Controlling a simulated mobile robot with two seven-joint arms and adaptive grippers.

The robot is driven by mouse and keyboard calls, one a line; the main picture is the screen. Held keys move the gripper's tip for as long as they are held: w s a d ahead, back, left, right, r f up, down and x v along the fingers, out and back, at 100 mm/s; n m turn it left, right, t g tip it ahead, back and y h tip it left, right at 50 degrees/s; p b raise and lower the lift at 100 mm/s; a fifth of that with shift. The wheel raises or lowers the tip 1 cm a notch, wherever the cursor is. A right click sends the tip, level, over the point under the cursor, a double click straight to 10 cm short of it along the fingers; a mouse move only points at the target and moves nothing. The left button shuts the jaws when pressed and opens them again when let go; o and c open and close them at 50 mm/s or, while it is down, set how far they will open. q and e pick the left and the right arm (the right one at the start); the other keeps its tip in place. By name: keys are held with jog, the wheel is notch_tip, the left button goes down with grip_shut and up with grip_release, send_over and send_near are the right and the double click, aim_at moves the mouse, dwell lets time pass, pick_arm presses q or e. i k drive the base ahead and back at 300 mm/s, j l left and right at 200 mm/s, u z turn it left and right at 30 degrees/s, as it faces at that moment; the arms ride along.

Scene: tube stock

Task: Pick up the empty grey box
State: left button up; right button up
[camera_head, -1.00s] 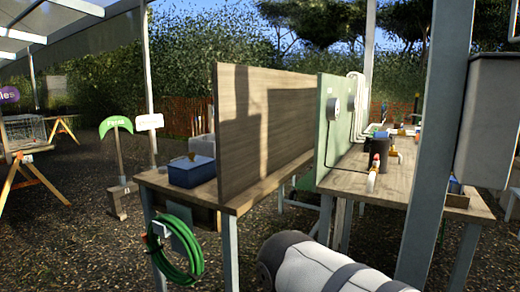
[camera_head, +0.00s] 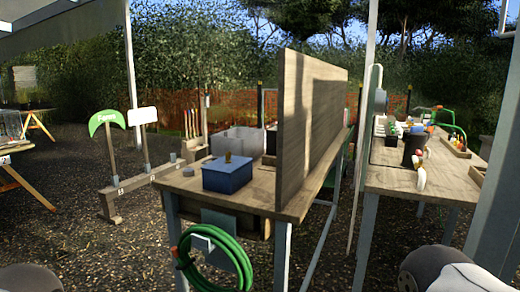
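A light grey box (camera_head: 237,141) stands on the left wooden table (camera_head: 262,190), behind a blue box (camera_head: 227,176). Its top looks open, but I cannot see whether it is empty. Its lower front is partly hidden by the blue box, and its right end is close to the upright wooden panel. Neither of my grippers is in view; only rounded parts of my own arms show at the bottom left and bottom right edges.
A tall wooden panel (camera_head: 306,140) stands on the left table. A green hose (camera_head: 215,258) hangs at its front. A right table (camera_head: 418,184) holds pots and fittings. Signs on posts (camera_head: 108,123) stand at left. Gravel between the signs and left table looks clear.

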aim_at(247, 142)
jog(key=i+j+z, duration=0.45)
jog(key=j, duration=0.2)
jog(key=i+j+z, duration=0.4)
jog(key=j, duration=0.3)
jog(key=i+j+z, duration=0.1)
jog(key=j+z, duration=0.35)
jog(key=j, duration=0.35)
jog(key=j+z, duration=0.45)
jog(key=j, duration=0.4)
jog(key=j+z, duration=0.45)
jog(key=j, duration=0.45)
jog(key=k+j+z, duration=0.4)
jog(key=j, duration=0.4)
jog(key=i+j, duration=0.05)
jog(key=i, duration=0.05)
